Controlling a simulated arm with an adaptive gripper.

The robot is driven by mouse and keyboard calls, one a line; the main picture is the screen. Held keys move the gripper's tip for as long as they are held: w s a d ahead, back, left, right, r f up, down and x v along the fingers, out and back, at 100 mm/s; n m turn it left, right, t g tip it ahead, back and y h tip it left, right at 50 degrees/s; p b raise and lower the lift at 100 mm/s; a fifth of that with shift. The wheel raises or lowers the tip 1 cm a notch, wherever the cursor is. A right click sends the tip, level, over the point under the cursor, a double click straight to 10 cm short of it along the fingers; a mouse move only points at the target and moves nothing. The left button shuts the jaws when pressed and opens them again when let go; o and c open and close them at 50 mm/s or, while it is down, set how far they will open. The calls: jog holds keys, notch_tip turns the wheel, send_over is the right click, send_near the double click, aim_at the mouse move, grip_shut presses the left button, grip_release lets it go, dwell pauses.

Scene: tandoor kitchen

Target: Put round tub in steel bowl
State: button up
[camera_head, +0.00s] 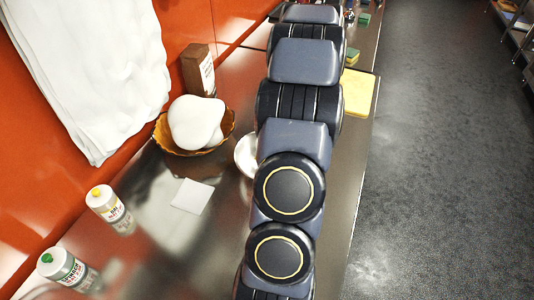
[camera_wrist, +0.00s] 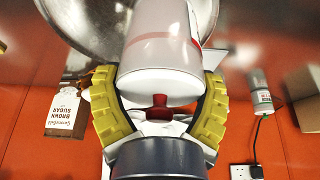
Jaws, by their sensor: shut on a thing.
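In the wrist view, my gripper (camera_wrist: 160,105) has its yellow fingers shut on a white round tub (camera_wrist: 160,60), with one finger on each side. The tub's pale end faces the camera, and its far end is cut off by the top edge. A large shiny steel bowl (camera_wrist: 75,22) shows behind the tub at the top left; whether they touch is unclear. In the head view, a pale bowl (camera_head: 244,157) is partly hidden behind my arm, and I cannot tell if it is the steel bowl. My gripper and the tub are hidden there.
A yellow board (camera_head: 358,93) is at right. A small red object (camera_wrist: 158,108) shows between my fingers.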

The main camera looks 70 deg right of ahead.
jog(key=shift+w+d+f, duration=0.25)
jog(key=shift+d+f, duration=0.4)
jog(key=shift+f, duration=0.7)
jog(key=shift+w+d+f, duration=0.25)
jog(key=shift+d+f, duration=0.35)
jog(key=shift+f, duration=0.8)
jog(key=shift+w+d+f, duration=0.25)
jog(key=shift+d+f, duration=0.4)
jog(key=shift+f, duration=0.7)
jog(key=shift+f, duration=0.1)
jog(key=o, duration=1.1)
jog(key=shift+c, duration=0.2)
jog(key=v, duration=1.2)
